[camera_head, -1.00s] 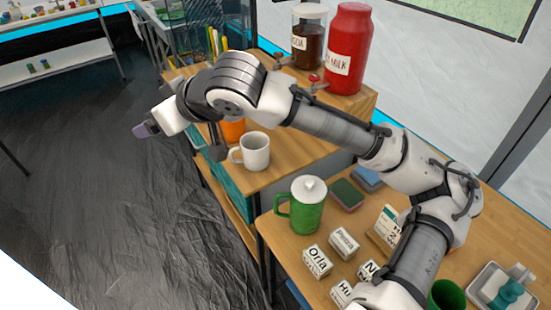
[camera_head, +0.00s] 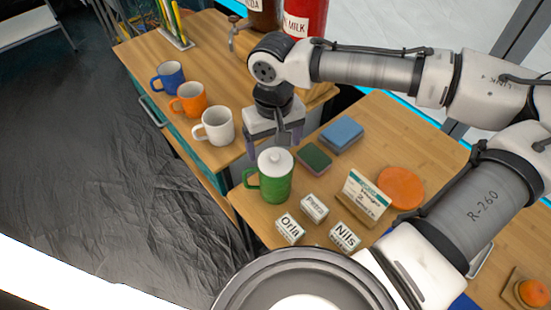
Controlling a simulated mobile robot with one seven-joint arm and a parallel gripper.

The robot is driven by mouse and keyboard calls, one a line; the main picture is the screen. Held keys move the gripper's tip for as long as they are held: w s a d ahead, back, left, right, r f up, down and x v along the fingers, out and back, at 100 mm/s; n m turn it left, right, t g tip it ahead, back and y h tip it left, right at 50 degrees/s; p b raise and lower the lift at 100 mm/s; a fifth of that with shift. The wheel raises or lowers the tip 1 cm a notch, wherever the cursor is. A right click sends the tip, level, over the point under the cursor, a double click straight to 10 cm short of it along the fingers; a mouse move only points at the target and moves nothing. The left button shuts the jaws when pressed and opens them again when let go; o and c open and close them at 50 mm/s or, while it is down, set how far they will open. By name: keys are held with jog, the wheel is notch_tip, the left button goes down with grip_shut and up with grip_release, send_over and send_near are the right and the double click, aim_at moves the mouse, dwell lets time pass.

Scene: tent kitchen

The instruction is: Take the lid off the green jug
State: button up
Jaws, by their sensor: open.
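The green jug (camera_head: 275,185) stands upright on the wooden table, its handle to the left. Its white lid (camera_head: 276,161) with a small round knob sits on top. My gripper (camera_head: 274,146) points down just above and behind the jug in the picture. Its fingers are spread apart, one on each side of the lid's direction, and nothing is seen between them. I cannot tell how far the fingers are from the lid.
White (camera_head: 214,126), orange (camera_head: 188,99) and blue (camera_head: 168,77) mugs stand on the neighbouring counter. Green (camera_head: 315,157) and blue (camera_head: 342,133) sponges lie right of the jug. Name blocks (camera_head: 289,229), a card stand (camera_head: 364,197) and an orange disc (camera_head: 401,187) are nearby.

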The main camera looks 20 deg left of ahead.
aim_at(276, 155)
jog(key=shift+w+d+f+p, duration=0.1)
jog(key=shift+f+p, duration=0.1)
jog(key=shift+f, duration=0.75)
jog(key=shift+w+a+f+p, duration=0.1)
jog(key=shift+w+f+p, duration=0.1)
jog(key=shift+f, duration=0.75)
jog(key=shift+w+d+f+p, duration=0.1)
jog(key=shift+f+p, duration=0.1)
jog(key=shift+f, duration=0.75)
jog(key=c, duration=0.7)
